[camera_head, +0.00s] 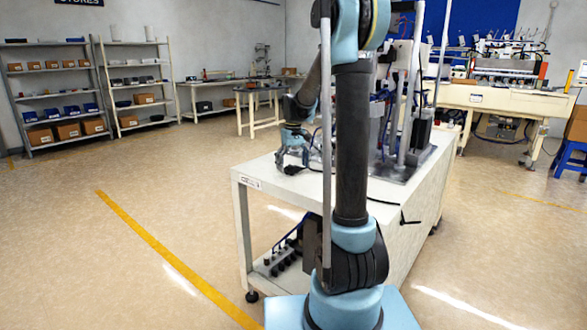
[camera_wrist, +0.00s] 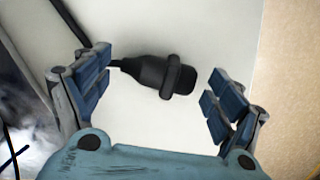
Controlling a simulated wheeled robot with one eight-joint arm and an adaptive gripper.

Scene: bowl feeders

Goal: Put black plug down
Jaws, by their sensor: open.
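The black plug (camera_wrist: 165,76) lies on the white bench top (camera_wrist: 165,135) between my open fingers in the wrist view, with a cable leaving it toward the upper left. My gripper (camera_wrist: 158,98) is open, with the left and right finger pads apart from the plug. In the head view my gripper (camera_head: 291,160) is low over the left end of the bench top (camera_head: 265,169). A small dark shape there, beneath the fingers, looks like the plug (camera_head: 292,170).
The bench edge is close on the right in the wrist view, with tan floor (camera_wrist: 293,80) beyond. A machine with posts and tubes (camera_head: 405,110) stands on the bench's far part. Black items (camera_head: 282,258) sit on the lower shelf. Open floor (camera_head: 100,260) lies to the left.

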